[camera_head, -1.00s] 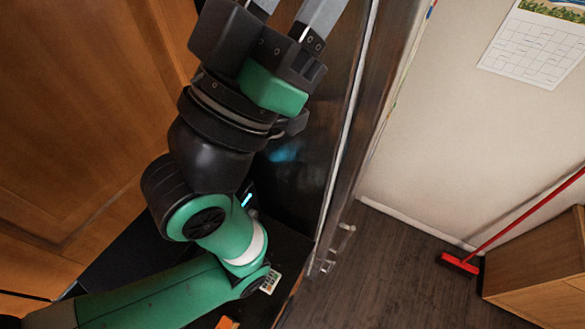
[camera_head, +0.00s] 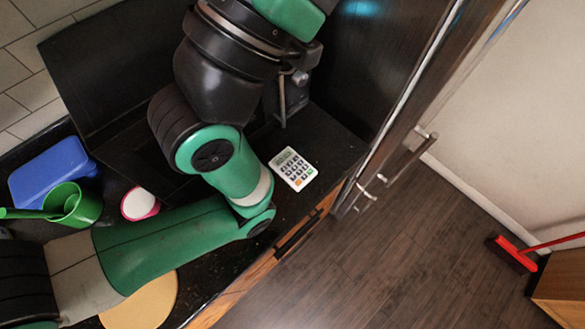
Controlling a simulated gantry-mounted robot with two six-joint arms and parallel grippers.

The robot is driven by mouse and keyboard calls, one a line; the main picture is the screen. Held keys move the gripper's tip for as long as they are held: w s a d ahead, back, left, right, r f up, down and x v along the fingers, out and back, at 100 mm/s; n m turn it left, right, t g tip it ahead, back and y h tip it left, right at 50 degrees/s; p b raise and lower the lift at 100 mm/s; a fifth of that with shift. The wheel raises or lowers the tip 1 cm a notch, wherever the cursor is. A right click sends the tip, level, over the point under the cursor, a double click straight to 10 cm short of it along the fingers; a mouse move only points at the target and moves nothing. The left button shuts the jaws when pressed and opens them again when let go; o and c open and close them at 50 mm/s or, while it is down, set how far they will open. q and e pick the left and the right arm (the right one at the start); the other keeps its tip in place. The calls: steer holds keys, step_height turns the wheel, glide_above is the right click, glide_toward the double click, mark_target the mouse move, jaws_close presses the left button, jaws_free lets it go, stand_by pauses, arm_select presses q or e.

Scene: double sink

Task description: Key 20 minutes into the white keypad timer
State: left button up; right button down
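The white keypad timer (camera_head: 293,168) lies on the dark countertop, right of my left arm's green elbow section. It has a small grey display, several dark keys, and an orange and a green key at its lower edge. It is fully visible and nothing touches it. My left arm comes in from the left and reaches up past the timer. Its wrist end shows at the top edge, but its fingers are out of frame. My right gripper is not in view.
On the counter at left are a blue container (camera_head: 52,172), a green cup (camera_head: 75,205), a pink-and-white round item (camera_head: 140,204) and a round tan board (camera_head: 145,305). A tall dark appliance (camera_head: 375,60) stands behind the timer. A red broom (camera_head: 515,252) is on the floor.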

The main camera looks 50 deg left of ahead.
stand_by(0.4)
arm_select(q)
jaws_close()
stand_by(1.5)
